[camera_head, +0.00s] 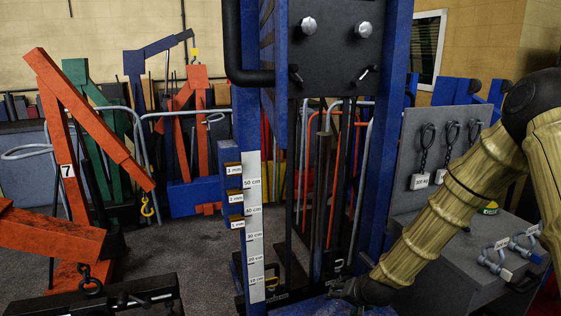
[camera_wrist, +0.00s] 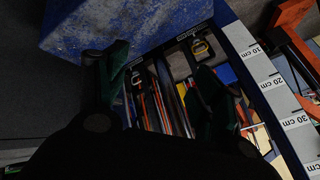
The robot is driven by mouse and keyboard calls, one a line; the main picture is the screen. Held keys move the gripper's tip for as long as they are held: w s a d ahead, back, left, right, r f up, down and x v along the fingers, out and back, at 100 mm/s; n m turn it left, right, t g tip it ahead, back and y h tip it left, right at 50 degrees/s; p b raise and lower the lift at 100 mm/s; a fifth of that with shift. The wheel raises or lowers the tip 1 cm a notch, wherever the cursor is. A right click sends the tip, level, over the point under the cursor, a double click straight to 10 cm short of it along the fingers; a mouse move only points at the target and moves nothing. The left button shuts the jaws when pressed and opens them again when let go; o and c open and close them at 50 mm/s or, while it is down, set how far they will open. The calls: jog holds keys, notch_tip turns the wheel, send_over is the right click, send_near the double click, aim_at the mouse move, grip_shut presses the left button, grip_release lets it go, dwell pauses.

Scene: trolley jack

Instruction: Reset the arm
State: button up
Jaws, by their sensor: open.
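My arm (camera_head: 450,190) comes in from the right in the head view and bends down to the left. My gripper (camera_head: 345,291) is low, beside the foot of a blue press-like frame (camera_head: 390,110), its fingers small and dark there. In the wrist view my gripper (camera_wrist: 158,62) has its two dark green fingers spread apart with nothing seen held between them. A blue, worn block or plate (camera_wrist: 110,22) lies just beyond the left finger. Whether a finger touches it, I cannot tell.
A white centimetre scale (camera_head: 254,225) runs up the frame's left post. A grey cabinet (camera_head: 480,260) with shackles (camera_head: 495,262) stands under my arm. Red cranes (camera_head: 75,130) and a black beam (camera_head: 130,296) are at left.

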jog(key=s+f+n+g, duration=0.1)
jog(key=s+f+g, duration=0.1)
jog(key=s+f, duration=0.95)
jog(key=s+d+f+n+g, duration=0.1)
jog(key=s+f, duration=0.2)
jog(key=s, duration=0.8)
jog(key=s+d+f+n+g+h, duration=0.1)
jog(key=s+f, duration=0.3)
jog(key=s, duration=0.6)
jog(key=s+d+f+n+g+h, duration=0.1)
jog(key=s+f+g, duration=0.2)
jog(key=s, duration=0.8)
jog(key=shift+s+d+f+n, duration=0.25)
jog(key=shift+s+f+n, duration=0.15)
jog(key=shift+f, duration=0.2)
jog(key=shift+w, duration=0.1)
